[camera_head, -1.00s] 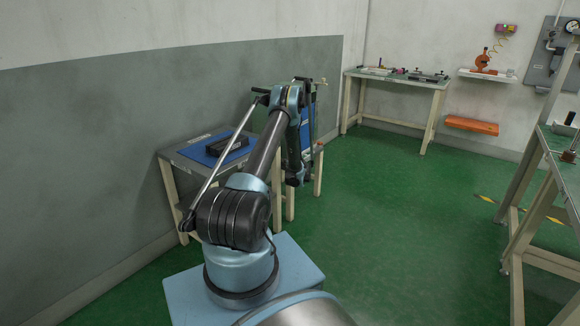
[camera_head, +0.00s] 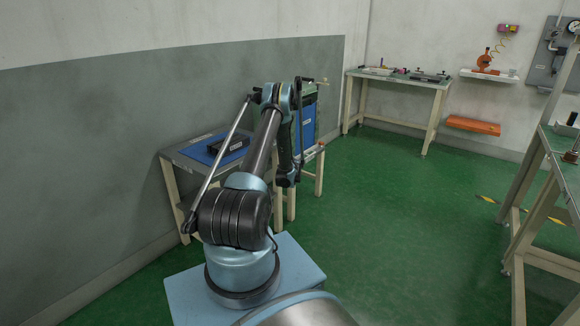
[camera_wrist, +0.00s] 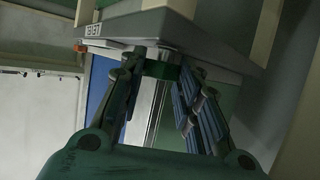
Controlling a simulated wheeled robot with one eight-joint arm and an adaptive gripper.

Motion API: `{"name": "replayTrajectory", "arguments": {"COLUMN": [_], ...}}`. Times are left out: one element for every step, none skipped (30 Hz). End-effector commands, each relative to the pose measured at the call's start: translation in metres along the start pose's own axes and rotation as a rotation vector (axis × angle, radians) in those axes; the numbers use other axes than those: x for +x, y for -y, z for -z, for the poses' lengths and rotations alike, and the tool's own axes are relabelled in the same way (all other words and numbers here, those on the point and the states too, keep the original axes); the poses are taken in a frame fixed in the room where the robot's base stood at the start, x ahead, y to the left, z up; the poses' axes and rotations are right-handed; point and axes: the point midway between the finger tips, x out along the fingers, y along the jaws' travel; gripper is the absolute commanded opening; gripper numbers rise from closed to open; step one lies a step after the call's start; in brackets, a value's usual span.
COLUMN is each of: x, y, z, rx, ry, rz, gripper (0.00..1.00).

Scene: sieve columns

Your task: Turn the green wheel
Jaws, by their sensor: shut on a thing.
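The green wheel (camera_wrist: 162,70) shows in the wrist view as a green band between my fingertips, under a grey housing. Most of it is hidden by the fingers and the housing. My gripper (camera_wrist: 160,76) is shut on it, with one finger on each side. In the head view my arm hides both the wheel and my gripper.
A grey housing edge (camera_wrist: 150,27) with a small label lies just above the fingers. A blue panel (camera_head: 309,122) stands behind my arm. A table (camera_head: 178,158) with a blue mat is at left. Green floor (camera_head: 390,210) is clear to the right.

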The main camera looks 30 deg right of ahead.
Motion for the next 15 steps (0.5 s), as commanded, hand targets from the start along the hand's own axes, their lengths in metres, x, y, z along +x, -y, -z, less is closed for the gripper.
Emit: {"name": "replayTrajectory", "arguments": {"x": [-0.0004,-0.0004,-0.0003,-0.0004,-0.0004,-0.0003,-0.0004,-0.0004,-0.0004,-0.0003,-0.0003,-0.0003,-0.0002,-0.0002,-0.0002], "y": [0.0001,0.0001,0.0001,0.0001,0.0001,0.0001,0.0001,0.0001,0.0001,0.0001,0.0001,0.0001,0.0001,0.0001,0.0], "z": [-0.0006,-0.0006,-0.0006,-0.0006,-0.0006,-0.0007,-0.0007,-0.0007,-0.0007,-0.0007,-0.0007,-0.0006,-0.0006,-0.0005,-0.0005], "rx": [0.0,0.0,0.0,0.0,0.0,0.0,0.0,0.0,0.0,0.0,0.0,0.0,0.0,0.0,0.0], "ry": [0.001,0.001,0.001,0.001,0.001,0.001,0.001,0.001,0.001,0.001,0.001,0.001,0.001,0.001,0.001], "rz": [0.0,0.0,0.0,0.0,0.0,0.0,0.0,0.0,0.0,0.0,0.0,0.0,0.0,0.0,0.0], "gripper": [0.07,0.07,0.07,0.07,0.07,0.07,0.07,0.07,0.33,0.4,0.47,0.51,0.51,0.51,0.51]}}
